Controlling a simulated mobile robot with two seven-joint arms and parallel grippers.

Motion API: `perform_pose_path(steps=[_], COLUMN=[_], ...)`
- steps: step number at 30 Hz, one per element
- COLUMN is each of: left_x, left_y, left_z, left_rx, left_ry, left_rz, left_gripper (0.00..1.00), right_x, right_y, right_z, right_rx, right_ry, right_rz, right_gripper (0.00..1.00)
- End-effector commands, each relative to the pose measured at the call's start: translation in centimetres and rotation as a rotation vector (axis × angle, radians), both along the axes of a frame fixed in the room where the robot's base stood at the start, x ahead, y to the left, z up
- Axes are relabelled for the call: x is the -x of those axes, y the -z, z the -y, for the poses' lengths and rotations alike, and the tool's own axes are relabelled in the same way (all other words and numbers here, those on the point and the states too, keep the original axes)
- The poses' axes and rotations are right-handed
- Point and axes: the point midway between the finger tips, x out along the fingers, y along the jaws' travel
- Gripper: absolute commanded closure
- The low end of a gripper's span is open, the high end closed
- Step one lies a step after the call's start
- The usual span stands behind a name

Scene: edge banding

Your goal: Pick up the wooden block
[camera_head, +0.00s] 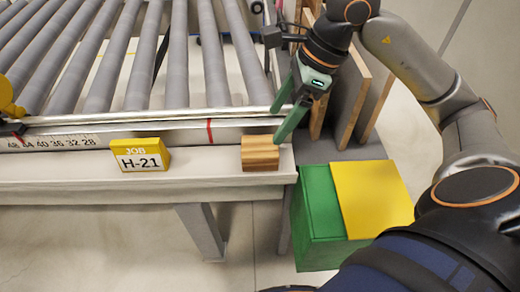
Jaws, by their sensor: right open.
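The wooden block (260,154) is brown with a striped grain. It sits on the white ledge (225,182) at the front of the roller table, near the ledge's right end. My right gripper (282,124) has two green fingers and reaches in from the upper right. Its fingers are spread apart and empty. One fingertip is close to the block's upper right corner, and the other is farther back near the metal rail. I cannot tell whether the near fingertip touches the block. My left gripper does not show.
A yellow and white sign reading JOB H-21 (140,155) stands left of the block on the ledge. Grey rollers (150,55) fill the table behind a ruler rail (60,141). A green box (316,215) with a yellow sheet (372,195) stands right. Upright boards (352,88) stand behind it.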

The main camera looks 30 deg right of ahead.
Motion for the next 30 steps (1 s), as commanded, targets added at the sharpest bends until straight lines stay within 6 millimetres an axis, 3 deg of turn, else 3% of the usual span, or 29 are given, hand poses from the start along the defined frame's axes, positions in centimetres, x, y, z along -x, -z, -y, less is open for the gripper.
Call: perform_pose_path(steps=[3, 10, 18, 27, 30], left_x=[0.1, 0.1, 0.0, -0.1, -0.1], left_y=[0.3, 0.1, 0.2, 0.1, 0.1], left_z=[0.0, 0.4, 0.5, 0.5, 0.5], left_rx=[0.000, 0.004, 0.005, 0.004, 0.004], left_ry=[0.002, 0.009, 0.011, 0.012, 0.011], left_rz=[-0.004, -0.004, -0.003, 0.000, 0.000], left_gripper=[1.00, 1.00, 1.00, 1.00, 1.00], right_x=[-0.3, -0.6, -1.3, -1.5, -1.5], right_y=[1.9, 3.5, 7.0, 7.6, 7.6], right_z=[-0.7, -1.3, -2.6, -2.8, -2.8], right_rx=[-0.002, -0.002, -0.003, -0.001, -0.001], right_ry=[-0.002, -0.003, -0.002, 0.000, 0.000], right_rz=[-0.003, -0.002, -0.003, 0.001, 0.001], right_gripper=[0.18, 0.18, 0.18, 0.18, 0.27])
